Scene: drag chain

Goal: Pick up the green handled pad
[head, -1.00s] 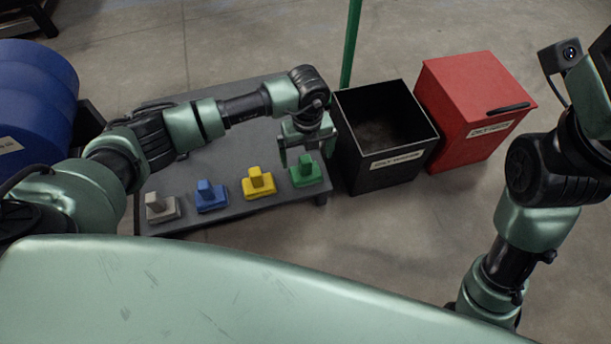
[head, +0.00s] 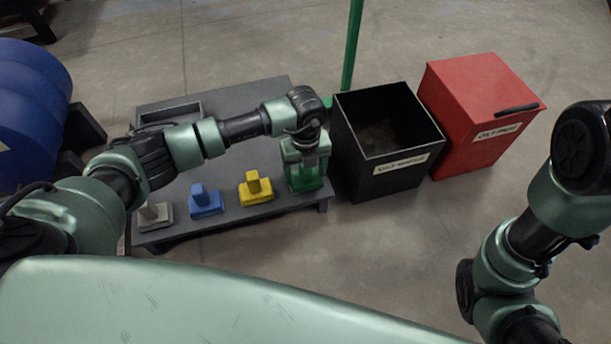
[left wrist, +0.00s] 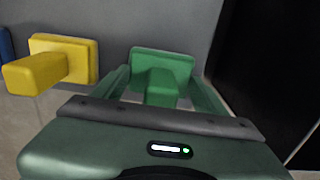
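The green handled pad (head: 307,184) sits at the right end of the row on the dark grey table (head: 240,115). My left gripper (head: 306,176) is over it, pointing down, and partly hides it. In the left wrist view the pad's base (left wrist: 163,59) and upright green handle (left wrist: 161,88) lie between the two fingers. A gap shows on each side of the handle, so the left gripper is open and not gripping it. My right arm shows at the right of the head view, but its gripper is out of the picture.
A yellow pad (head: 256,190), a blue pad (head: 205,200) and a grey pad (head: 154,214) stand left of the green one. An open black bin (head: 390,155) is close to the table's right edge, with a red bin (head: 478,110) beyond. A green post (head: 352,45) stands behind.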

